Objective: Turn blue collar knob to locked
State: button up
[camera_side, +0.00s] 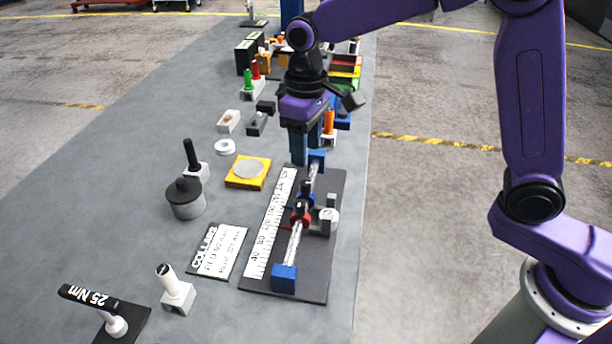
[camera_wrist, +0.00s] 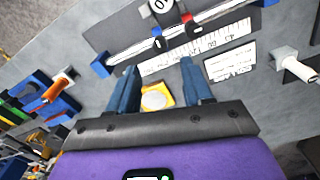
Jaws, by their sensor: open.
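A black board (camera_side: 318,278) carries a clear rod between two blue end blocks, with a white scale strip along its left side. On the rod sit a red collar (camera_side: 291,222) and, just behind it, a blue collar (camera_side: 299,197), each with a small black knob; the knobs partly overlap here. In the wrist view the blue collar (camera_wrist: 158,43) is left of the red collar (camera_wrist: 189,26). My gripper (camera_side: 306,158) is open and empty above the board's far end, apart from both collars. Its fingers (camera_wrist: 158,68) show in the wrist view. The blue knob's lock setting cannot be read.
A card reading COLLARS (camera_side: 218,250) lies left of the board. A yellow plate with a disc (camera_side: 248,172) and a lidded grey pot (camera_side: 186,198) stand further left. Several coloured fixtures crowd the far table.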

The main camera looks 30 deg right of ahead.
aim_at(306, 183)
notch_tip(306, 183, down, 8)
jog(key=shift+f, duration=0.1)
dwell(0.4)
grip_shut()
